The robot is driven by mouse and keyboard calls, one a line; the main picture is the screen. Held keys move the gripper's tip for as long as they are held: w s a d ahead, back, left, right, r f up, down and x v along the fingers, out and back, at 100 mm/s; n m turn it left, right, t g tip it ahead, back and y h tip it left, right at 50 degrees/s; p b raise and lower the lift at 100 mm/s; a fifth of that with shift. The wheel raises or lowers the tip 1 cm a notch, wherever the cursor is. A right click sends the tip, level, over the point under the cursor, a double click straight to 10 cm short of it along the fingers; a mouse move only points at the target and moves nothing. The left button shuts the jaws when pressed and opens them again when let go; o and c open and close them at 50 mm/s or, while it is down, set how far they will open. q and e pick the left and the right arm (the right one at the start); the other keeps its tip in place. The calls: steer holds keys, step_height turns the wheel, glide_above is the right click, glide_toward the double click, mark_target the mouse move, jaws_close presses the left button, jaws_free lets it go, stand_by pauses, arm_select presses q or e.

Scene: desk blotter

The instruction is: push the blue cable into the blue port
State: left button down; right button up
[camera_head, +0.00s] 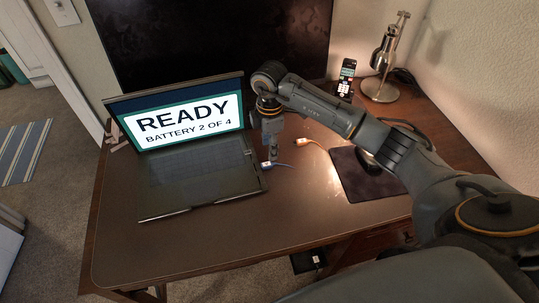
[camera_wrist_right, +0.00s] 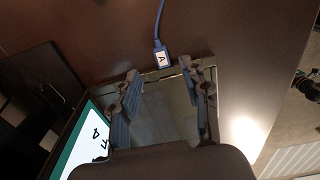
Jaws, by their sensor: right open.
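The blue cable (camera_head: 282,165) lies by the right edge of the open laptop (camera_head: 200,180). In the right wrist view the blue cable (camera_wrist_right: 160,22) ends in a blue plug (camera_wrist_right: 161,58) with a white label marked A, close to the laptop's edge. I cannot tell whether the plug touches the laptop. My right gripper (camera_head: 271,158) points down over the laptop's right edge. In the right wrist view its two fingers are apart, with the plug just beyond the gap between their tips (camera_wrist_right: 160,75). I cannot make out the blue port. My left gripper is out of view.
An orange-tipped cable (camera_head: 310,145) lies to the right. Farther right are a dark mouse pad (camera_head: 350,185) with a mouse (camera_head: 368,160), a phone (camera_head: 346,77) and a metal lamp (camera_head: 383,60). A large dark monitor (camera_head: 200,38) stands behind. The desk's front (camera_head: 260,235) is clear.

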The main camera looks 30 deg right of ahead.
step_height(320, 180, up, 5)
steer(key=shift+r, duration=0.1)
stand_by(0.9)
